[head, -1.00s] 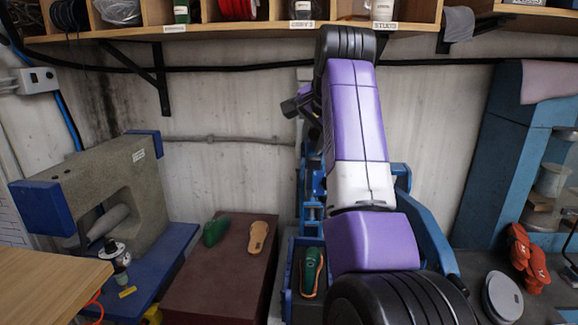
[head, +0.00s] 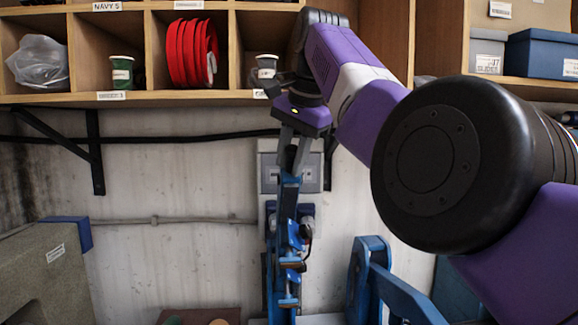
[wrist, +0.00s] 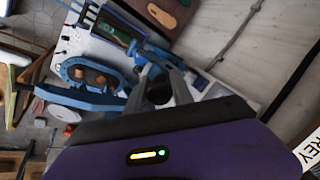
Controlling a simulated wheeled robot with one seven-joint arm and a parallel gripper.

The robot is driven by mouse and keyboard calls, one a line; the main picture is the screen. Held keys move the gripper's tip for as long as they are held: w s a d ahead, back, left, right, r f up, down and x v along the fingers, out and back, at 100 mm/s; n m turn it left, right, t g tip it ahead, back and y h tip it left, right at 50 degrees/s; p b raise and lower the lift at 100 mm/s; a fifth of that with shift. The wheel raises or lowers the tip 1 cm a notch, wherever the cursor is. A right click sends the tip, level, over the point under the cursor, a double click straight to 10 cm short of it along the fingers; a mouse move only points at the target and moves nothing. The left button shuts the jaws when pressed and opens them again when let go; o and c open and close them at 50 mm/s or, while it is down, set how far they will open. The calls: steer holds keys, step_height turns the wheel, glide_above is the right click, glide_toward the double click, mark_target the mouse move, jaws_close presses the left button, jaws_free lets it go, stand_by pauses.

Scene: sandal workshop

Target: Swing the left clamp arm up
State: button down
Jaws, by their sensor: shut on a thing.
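The left clamp arm (head: 290,225) is a blue bar with dark fittings that stands close to upright in front of the wall in the head view. My gripper (head: 291,172) hangs over it with the fingers pointing down, shut on its top end. In the wrist view my gripper (wrist: 160,88) has a dark rounded piece between its fingers, apparently the arm's end. The clamp arm's lower end is cut off in the head view.
A wooden shelf (head: 180,98) with red coils (head: 193,50) and cups hangs close above and behind my gripper. A grey wall box (head: 290,172) is behind the clamp arm. Another blue arm (head: 370,275) stands to the right. A grey machine (head: 45,270) is at lower left.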

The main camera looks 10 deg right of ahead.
steer(key=shift+w+r, duration=0.1)
stand_by(0.3)
steer(key=c, duration=1.2)
jaws_free()
steer(key=shift+r, duration=0.1)
steer(key=v, duration=0.7)
steer(key=shift+d+r, duration=0.15)
steer(key=shift+r, duration=0.2)
steer(key=shift+s+f, duration=0.1)
steer(key=shift+s, duration=0.15)
